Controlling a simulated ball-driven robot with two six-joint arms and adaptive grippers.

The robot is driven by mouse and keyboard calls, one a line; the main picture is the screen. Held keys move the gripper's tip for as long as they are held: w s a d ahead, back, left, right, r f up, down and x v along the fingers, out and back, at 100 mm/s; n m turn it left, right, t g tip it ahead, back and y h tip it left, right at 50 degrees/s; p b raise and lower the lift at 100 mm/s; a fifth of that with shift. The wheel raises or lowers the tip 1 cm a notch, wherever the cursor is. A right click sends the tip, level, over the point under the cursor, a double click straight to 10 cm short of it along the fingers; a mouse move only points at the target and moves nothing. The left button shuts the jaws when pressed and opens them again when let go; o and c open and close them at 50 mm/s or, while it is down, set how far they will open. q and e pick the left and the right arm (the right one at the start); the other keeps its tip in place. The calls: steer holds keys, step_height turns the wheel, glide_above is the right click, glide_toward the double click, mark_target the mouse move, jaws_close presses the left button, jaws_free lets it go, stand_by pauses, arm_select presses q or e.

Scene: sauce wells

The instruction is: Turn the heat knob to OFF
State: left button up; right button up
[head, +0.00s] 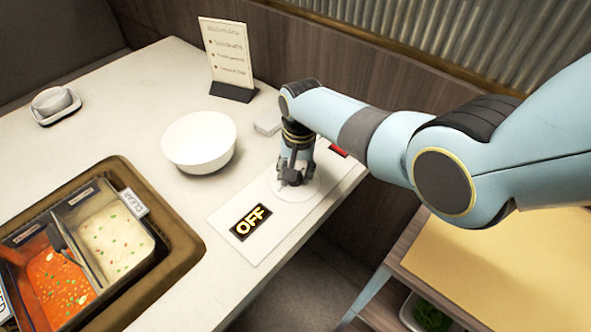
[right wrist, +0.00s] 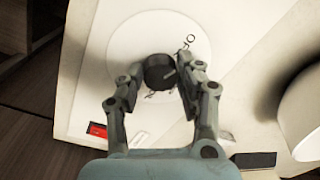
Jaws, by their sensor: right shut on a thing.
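The heat knob (right wrist: 159,72) is a small dark round knob in the middle of a white round dial (right wrist: 125,50). A pale mark shows on its right side, and small OFF lettering sits at the dial's upper right in the right wrist view. My right gripper (right wrist: 161,76) is shut on the knob, one finger on each side. My left gripper is not in view.
A white bowl (head: 199,142) stands left of my right gripper, with a menu stand (head: 228,57) behind it. A framed tub with white and red soups (head: 115,240) is at lower left. A red label (head: 338,151) lies beyond the gripper.

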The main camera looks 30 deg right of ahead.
mark_target(298, 176)
steer(key=shift+n, duration=0.8)
steer(key=o, duration=1.1)
steer(key=shift+o, duration=0.2)
step_height(298, 176, up, 12)
steer(key=shift+s+d, duration=0.15)
steer(key=shift+d, duration=0.15)
